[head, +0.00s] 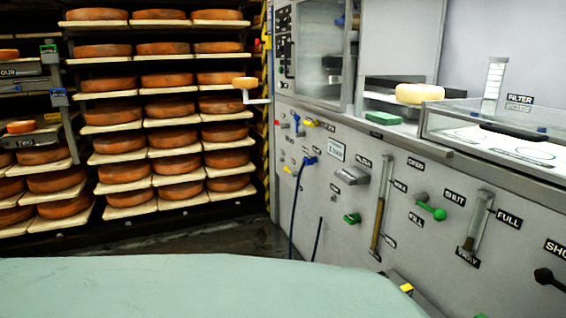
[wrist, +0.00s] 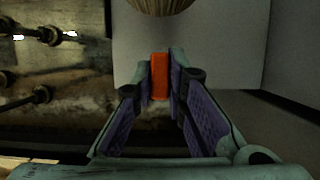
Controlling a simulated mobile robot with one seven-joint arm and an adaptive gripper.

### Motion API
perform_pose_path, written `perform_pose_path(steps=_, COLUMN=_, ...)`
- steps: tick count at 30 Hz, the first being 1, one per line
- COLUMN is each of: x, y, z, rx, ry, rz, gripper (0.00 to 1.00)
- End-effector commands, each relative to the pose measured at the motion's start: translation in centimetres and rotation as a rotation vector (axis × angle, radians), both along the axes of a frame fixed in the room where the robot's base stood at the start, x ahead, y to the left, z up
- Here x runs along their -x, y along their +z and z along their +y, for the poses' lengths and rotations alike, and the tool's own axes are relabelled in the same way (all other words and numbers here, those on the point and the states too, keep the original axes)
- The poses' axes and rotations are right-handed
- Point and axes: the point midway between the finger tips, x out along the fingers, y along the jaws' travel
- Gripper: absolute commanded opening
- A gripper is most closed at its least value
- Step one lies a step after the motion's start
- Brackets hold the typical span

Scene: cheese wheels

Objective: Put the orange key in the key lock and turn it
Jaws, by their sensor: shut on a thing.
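In the wrist view my gripper (wrist: 161,84) is shut on the orange key (wrist: 159,70). Only a small upright orange block of the key shows between the purple-padded fingertips. The key's far end and its shape are hard to make out. My gripper does not show in the head view. In the head view a grey machine panel (head: 335,205) carries several small fittings, but I cannot tell which one is the key lock.
Shelves of orange cheese wheels (head: 166,81) stand at the left. A pale cheese (head: 419,93) and a green block (head: 383,118) sit on the machine's ledge. A green handle (head: 431,208) sticks out from the panel. A tan ribbed thing (wrist: 160,6) tops the wrist view.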

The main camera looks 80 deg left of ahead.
Motion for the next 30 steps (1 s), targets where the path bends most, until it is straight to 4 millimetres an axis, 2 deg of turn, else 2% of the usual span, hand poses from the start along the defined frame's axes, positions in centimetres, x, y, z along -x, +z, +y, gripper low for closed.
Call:
perform_pose_path(steps=14, x=0.0, y=0.2, z=0.0, rx=0.0, ry=0.0, rz=0.0, gripper=0.0)
perform_pose_path(steps=30, x=0.0, y=1.8, z=0.0, rx=0.0, ry=0.0, rz=0.0, gripper=0.0)
